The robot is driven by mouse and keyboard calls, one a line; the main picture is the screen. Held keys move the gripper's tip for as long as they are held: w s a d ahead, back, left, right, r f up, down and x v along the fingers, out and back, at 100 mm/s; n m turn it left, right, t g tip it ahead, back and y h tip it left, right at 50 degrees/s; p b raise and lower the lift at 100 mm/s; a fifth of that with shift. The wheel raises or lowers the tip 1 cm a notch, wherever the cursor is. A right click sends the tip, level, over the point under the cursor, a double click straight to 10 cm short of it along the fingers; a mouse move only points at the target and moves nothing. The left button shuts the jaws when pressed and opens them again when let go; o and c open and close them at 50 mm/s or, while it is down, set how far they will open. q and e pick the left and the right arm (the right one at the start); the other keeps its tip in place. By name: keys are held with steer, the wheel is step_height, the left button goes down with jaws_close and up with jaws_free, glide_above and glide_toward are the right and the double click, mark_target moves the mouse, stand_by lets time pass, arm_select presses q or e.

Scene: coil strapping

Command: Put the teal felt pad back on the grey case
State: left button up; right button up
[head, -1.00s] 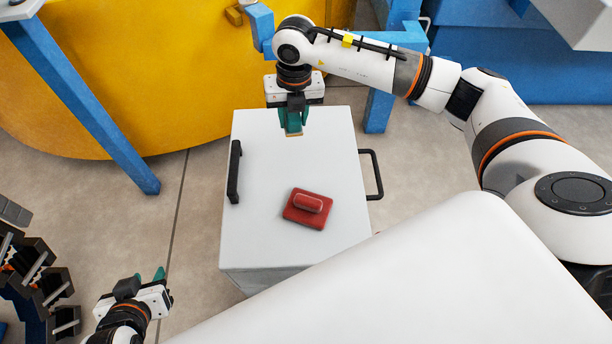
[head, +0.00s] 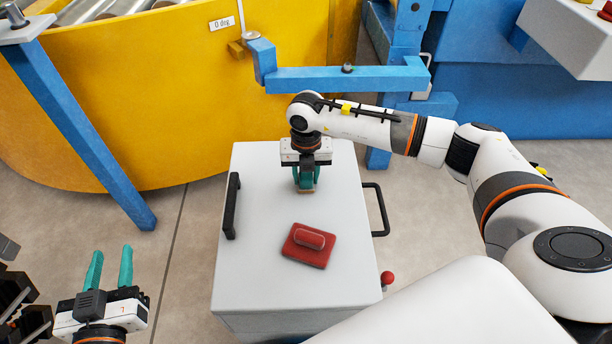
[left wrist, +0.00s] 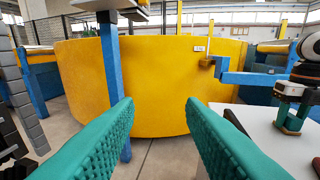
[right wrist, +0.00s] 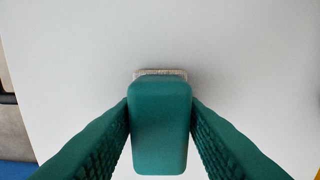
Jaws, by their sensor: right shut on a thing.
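The grey case (head: 262,185) stands on the floor in the middle of the head view, with a black handle on each side. My right gripper (head: 306,186) points down over the far part of its top. It is shut on the teal felt pad (right wrist: 160,125), a teal block with a pale tan underside, which fills the space between the fingers in the right wrist view. I cannot tell whether the pad touches the case top. My left gripper (head: 108,270) is open and empty, left of the case, fingers pointing away.
A red pad with a rounded grip (head: 309,245) lies on the near part of the case top. The yellow curved wall (head: 180,110) and blue arm (head: 345,79) stand behind the case. A blue post (head: 85,130) stands at the left. The case top's left middle is clear.

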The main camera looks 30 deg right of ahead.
arm_select(q)
steer(key=shift+r, duration=0.15)
arm_select(e)
steer(key=o, duration=0.9)
steer(key=shift+r, duration=0.1)
steer(key=shift+r, duration=0.3)
step_height(320, 180, up, 6)
steer(key=shift+f+p, duration=0.15)
steer(key=shift+p, duration=0.95)
arm_select(q)
steer(key=s+a+f+g+y+p, duration=0.1)
steer(key=s+a+f+g+y, duration=0.1)
steer(key=s+f+g, duration=0.5)
step_height(320, 180, down, 3)
steer(key=shift+s+a+f+g+y, duration=0.1)
steer(key=shift+s+a+g+y, duration=0.25)
steer(key=shift+a+g, duration=0.5)
arm_select(e)
step_height(320, 180, up, 6)
steer(key=shift+f, duration=0.2)
arm_select(q)
steer(key=shift+s, duration=0.1)
arm_select(e)
steer(key=shift+f, duration=0.1)
